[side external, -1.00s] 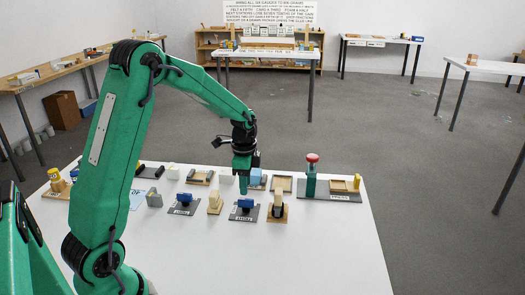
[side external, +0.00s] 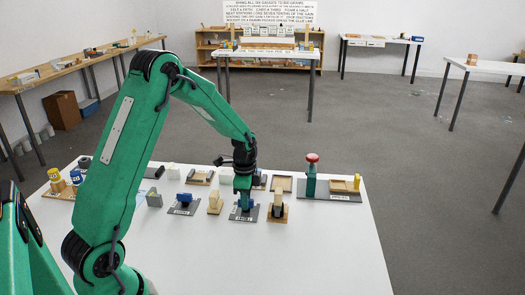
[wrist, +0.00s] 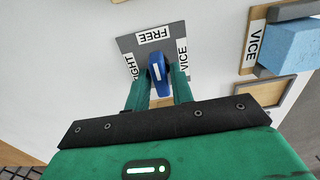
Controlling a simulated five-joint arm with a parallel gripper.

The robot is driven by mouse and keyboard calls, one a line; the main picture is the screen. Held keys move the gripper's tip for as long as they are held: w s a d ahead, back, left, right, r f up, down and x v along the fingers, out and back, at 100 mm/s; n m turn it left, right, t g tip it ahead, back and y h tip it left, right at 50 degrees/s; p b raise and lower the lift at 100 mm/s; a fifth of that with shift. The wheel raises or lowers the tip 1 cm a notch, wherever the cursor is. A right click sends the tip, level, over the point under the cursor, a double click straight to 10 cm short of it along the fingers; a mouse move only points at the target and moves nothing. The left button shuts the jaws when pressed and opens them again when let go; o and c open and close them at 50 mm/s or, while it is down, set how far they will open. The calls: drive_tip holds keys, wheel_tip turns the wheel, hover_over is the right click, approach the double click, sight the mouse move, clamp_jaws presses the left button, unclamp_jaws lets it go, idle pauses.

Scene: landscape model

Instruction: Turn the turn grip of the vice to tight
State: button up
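The turn grip (wrist: 157,70) is a blue bar on a dark grey plate (wrist: 126,43). The plate carries the labels FREE, VICE and a partly hidden one ending in "IGHT". The bar's long axis runs roughly toward FREE. My gripper (wrist: 160,82) is open, with one green finger on each side of the bar; I cannot tell whether they touch it. In the side view my gripper (side external: 243,203) is down at this plate and hides part of the grip. The vice (wrist: 254,45), labelled VICE, has a light blue block (wrist: 290,45) in it, at the right of the wrist view.
A similar blue grip (side external: 185,198) on a grey plate stands to the left, with a wooden piece (side external: 215,204) between. A wooden stand with a dark part (side external: 278,212) is close on the right. A red-topped green post (side external: 311,175) stands further right. The table's front is clear.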

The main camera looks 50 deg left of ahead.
clamp_jaws()
drive_tip(key=shift+n, duration=0.5)
drive_tip(key=n, duration=0.2)
drive_tip(key=shift+n, duration=0.4)
drive_tip(key=n, duration=0.4)
drive_tip(key=shift+n, duration=0.3)
drive_tip(key=n, duration=0.9)
drive_tip(key=shift+n, duration=0.3)
